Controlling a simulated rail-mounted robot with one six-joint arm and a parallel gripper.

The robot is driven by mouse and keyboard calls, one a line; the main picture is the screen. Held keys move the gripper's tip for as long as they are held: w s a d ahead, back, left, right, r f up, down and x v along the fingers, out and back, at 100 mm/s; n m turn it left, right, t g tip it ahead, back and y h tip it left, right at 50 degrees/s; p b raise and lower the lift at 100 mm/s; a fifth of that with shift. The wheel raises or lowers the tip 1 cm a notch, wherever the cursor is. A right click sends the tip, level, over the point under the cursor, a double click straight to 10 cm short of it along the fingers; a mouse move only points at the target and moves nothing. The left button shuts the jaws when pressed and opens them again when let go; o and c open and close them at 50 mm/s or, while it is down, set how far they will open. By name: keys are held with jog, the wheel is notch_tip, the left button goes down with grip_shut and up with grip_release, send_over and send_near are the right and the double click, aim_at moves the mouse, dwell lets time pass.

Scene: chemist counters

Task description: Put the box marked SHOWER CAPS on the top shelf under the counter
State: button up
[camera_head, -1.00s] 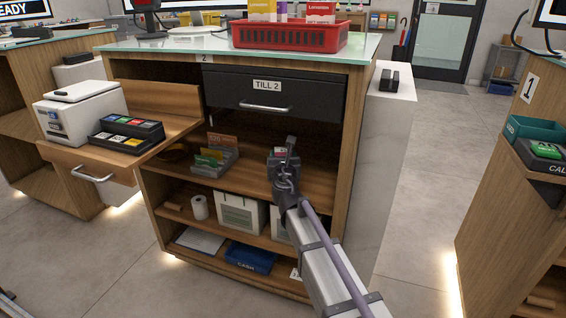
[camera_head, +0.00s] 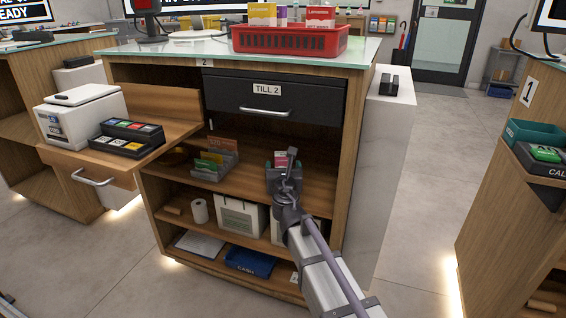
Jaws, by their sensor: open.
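A small red-and-white box (camera_head: 281,158) stands on the top shelf (camera_head: 247,183) under the counter, right of its middle. Its lettering is too small to read, so I cannot tell if it is the SHOWER CAPS box. My gripper (camera_head: 285,172) is open, just in front of this box, and hides its lower part. I cannot tell if the fingers touch it. My arm reaches in from the lower right.
A card holder (camera_head: 216,163) stands left on the same shelf. The TILL 2 drawer (camera_head: 290,92) is shut above. Lower shelves hold a paper roll (camera_head: 199,211), bags (camera_head: 240,217) and a blue tray (camera_head: 250,261). A red basket (camera_head: 290,40) sits on the counter.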

jog(key=s, duration=0.7)
jog(key=shift+s+d, duration=0.3)
jog(key=shift+d, duration=0.1)
